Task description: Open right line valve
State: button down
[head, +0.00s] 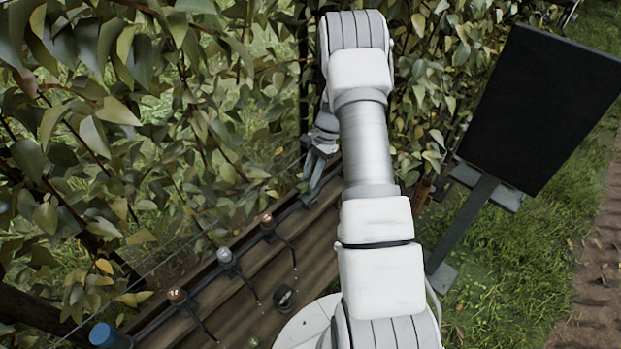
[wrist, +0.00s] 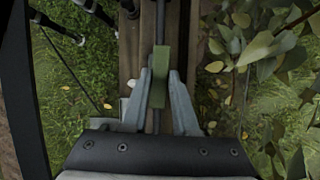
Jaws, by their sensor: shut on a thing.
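The right line valve shows as a green handle (wrist: 160,77) in the wrist view, in line with the thin black line (wrist: 160,20) running up the picture. My gripper (wrist: 160,88) has its two grey fingers on either side of the handle's lower part and is shut on it. In the head view my gripper (head: 314,168) reaches down behind my arm to the far end of the black line (head: 222,268). Only a small green bit of the handle (head: 303,186) shows there. The valve body is hidden or too small to make out.
Several drip fittings, copper and grey (head: 225,256), sit along the line above wooden planks (head: 262,312). A blue cap (head: 103,334) is at the lower left. Leafy branches (head: 110,130) crowd the left. A dark panel (head: 540,105) stands at the right beside open grass.

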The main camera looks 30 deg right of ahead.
jog(key=shift+n, duration=0.4)
jog(key=c, duration=0.7)
grip_release()
jog(key=v, duration=1.7)
jog(key=shift+w+a+r, duration=0.1)
jog(key=shift+w+r, duration=0.1)
jog(key=shift+r, duration=0.1)
